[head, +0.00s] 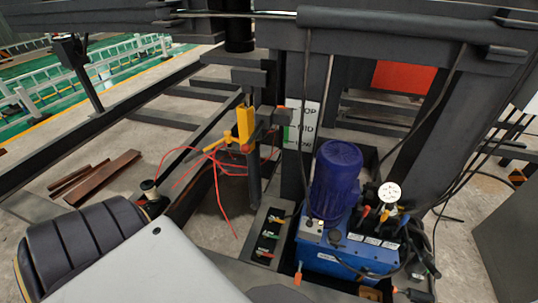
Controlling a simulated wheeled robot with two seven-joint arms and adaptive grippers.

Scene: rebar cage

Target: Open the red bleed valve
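A hydraulic unit stands right of centre in the head view, with a blue tank (340,249) and a dark blue motor (336,180) on top. A round white gauge (389,193) sits at its right. Below the gauge are small coloured handles, among them a red one (367,211) and a yellow one (385,215). An orange-red piece (298,275) sticks out at the tank's front left corner. I cannot tell for sure which of these is the red bleed valve, or whether it is open. Neither of my grippers is in view.
Dark hoses (440,215) hang right of the unit. A yellow bracket (245,124) with loose red wires (218,195) is left of a marked post (304,124). Rusty bars (95,178) lie on the floor.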

